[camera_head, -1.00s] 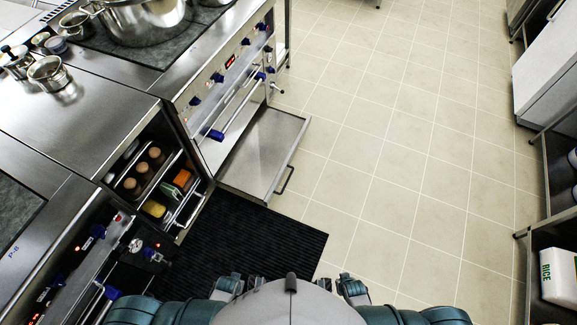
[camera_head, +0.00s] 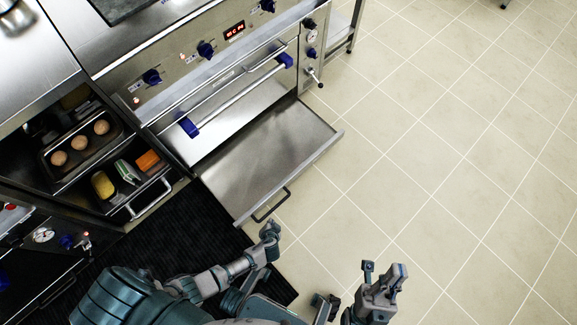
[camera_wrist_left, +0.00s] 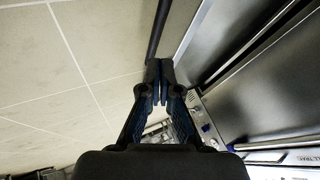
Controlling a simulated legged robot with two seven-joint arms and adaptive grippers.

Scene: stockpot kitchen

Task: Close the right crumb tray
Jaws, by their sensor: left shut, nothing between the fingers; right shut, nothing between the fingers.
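The crumb tray (camera_head: 265,155) is a flat steel drawer pulled out at floor level below the oven. Its dark handle (camera_head: 270,204) is on the front edge. My left gripper (camera_head: 270,231) is shut and empty, in front of the tray near the handle. In the left wrist view its shut fingertips (camera_wrist_left: 159,72) appear close to a dark bar (camera_wrist_left: 158,30), with steel surfaces to the right; I cannot tell whether they touch it. My right gripper (camera_head: 383,274) is shut and empty, over the floor right of the tray.
The oven (camera_head: 235,85) with blue knobs and a long handle stands behind the tray. An open drawer (camera_head: 90,165) to the left holds eggs and food packs. A black mat (camera_head: 165,235) lies in front. The tiled floor (camera_head: 450,130) to the right is clear.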

